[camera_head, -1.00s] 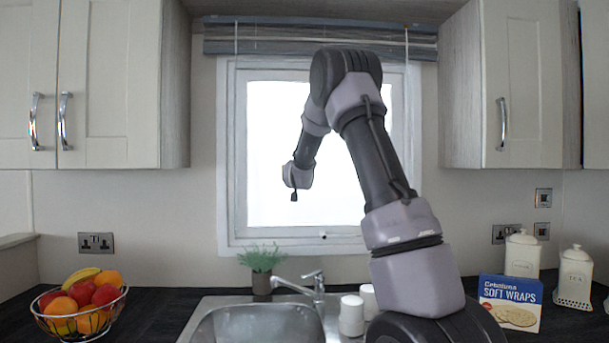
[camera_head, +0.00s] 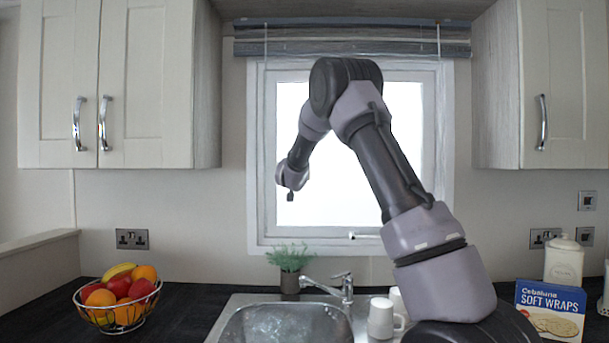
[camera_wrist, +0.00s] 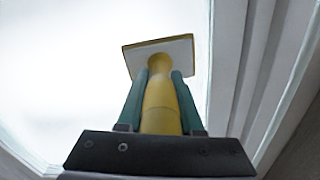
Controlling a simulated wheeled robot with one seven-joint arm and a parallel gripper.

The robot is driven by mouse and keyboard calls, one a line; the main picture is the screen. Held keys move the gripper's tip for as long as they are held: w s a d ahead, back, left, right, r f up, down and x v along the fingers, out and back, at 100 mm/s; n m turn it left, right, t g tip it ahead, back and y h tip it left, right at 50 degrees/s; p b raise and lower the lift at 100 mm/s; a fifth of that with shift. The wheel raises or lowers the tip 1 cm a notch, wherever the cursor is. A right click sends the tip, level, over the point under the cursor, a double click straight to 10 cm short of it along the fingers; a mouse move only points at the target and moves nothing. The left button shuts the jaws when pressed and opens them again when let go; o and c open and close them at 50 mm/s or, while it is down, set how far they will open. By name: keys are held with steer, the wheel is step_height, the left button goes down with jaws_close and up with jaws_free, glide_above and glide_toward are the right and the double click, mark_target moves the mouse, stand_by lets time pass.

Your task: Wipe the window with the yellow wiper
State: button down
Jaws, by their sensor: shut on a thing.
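My gripper (camera_wrist: 161,78) is shut on the yellow handle of the yellow wiper (camera_wrist: 160,105) in the wrist view, with a green finger on each side. The wiper's flat rectangular head, with a pale face and yellow edge, is beyond the fingertips, against the bright window (camera_wrist: 65,70). I cannot tell whether the head touches the glass. In the head view the window (camera_head: 345,185) is a bright pane in a pale frame above the sink. My arm reaches up in front of it and bends down towards the pane's left side. The wiper is not visible there.
Below the window are a sink (camera_head: 285,325), a tap (camera_head: 335,287) and a potted plant (camera_head: 290,262). A fruit bowl (camera_head: 118,305) stands left; white mugs (camera_head: 382,318), a wraps box (camera_head: 550,310) and a canister (camera_head: 564,262) stand right. Cupboards (camera_head: 145,85) flank the window; a blind (camera_head: 350,40) hangs above.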

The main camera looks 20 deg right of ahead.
steer(key=s+a, duration=0.4)
steer(key=shift+s+a, duration=0.2)
steer(key=shift+a, duration=0.15)
stand_by(0.3)
